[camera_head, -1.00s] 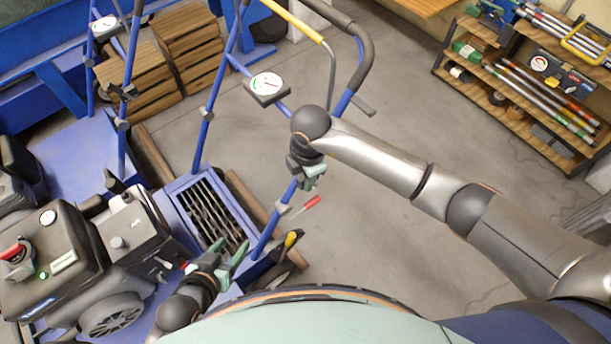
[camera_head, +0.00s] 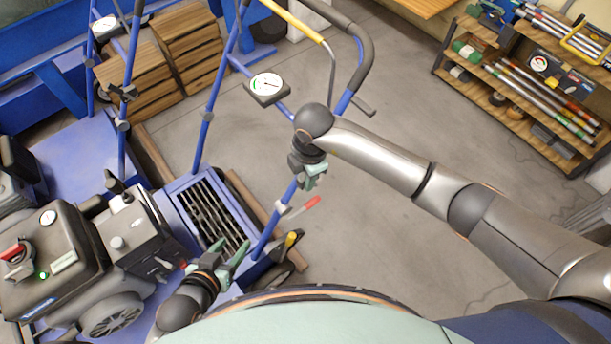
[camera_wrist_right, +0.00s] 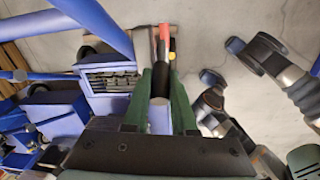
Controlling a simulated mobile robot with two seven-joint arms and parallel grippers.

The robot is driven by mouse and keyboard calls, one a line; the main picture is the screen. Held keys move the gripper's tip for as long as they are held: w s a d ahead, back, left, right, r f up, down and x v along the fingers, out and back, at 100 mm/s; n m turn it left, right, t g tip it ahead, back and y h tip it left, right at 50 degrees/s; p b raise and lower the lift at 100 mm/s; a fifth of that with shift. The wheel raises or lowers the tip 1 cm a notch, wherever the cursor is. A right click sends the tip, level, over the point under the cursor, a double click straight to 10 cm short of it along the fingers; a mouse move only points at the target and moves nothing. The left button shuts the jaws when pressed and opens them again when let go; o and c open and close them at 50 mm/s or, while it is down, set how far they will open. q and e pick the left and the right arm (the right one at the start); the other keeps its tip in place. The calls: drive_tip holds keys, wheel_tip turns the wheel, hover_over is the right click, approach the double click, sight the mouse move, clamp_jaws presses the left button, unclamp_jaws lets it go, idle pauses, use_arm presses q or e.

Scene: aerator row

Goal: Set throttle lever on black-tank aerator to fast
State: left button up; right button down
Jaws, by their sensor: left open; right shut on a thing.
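The black-tank aerator has a black engine tank (camera_head: 62,248) at lower left in the head view. A red-tipped lever (camera_head: 312,202) sticks out from a clamp on its blue handle tube (camera_head: 268,232); it also shows past my right fingers in the right wrist view (camera_wrist_right: 164,42). Small levers (camera_head: 163,266) sit on the engine's side. I cannot tell which lever is the throttle, and no fast mark is legible. My left gripper (camera_head: 230,248) is open and empty, beside the engine above the grille.
A round gauge (camera_head: 267,86) sits on the handle frame. A yellow-tipped lever (camera_head: 291,239) is low near the wheel. Another blue machine and wooden crates (camera_head: 180,55) stand at upper left. A tool shelf (camera_head: 530,80) is at upper right. The floor between is clear.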

drive_tip(key=shift+w+d+r+g+y+p, duration=0.1)
drive_tip(key=shift+w+d+g+y+p, duration=0.1)
drive_tip(key=shift+d+g+y, duration=0.3)
drive_tip(key=shift+w+d+r+g+y+p, duration=0.1)
drive_tip(key=shift+w+d+g+y, duration=0.15)
drive_tip(key=shift+y, duration=0.35)
drive_tip(key=shift+w+d+g+y, duration=0.25)
drive_tip(key=shift+d+g+y, duration=0.15)
drive_tip(key=shift+g+y, duration=0.4)
use_arm(q)
drive_tip(key=shift+s+a, duration=0.1)
drive_tip(key=shift+a, duration=0.1)
use_arm(e)
drive_tip(key=shift+w+d+y, duration=0.1)
drive_tip(key=shift+y, duration=0.3)
use_arm(q)
drive_tip(key=shift+d, duration=0.2)
drive_tip(key=shift+c, duration=0.3)
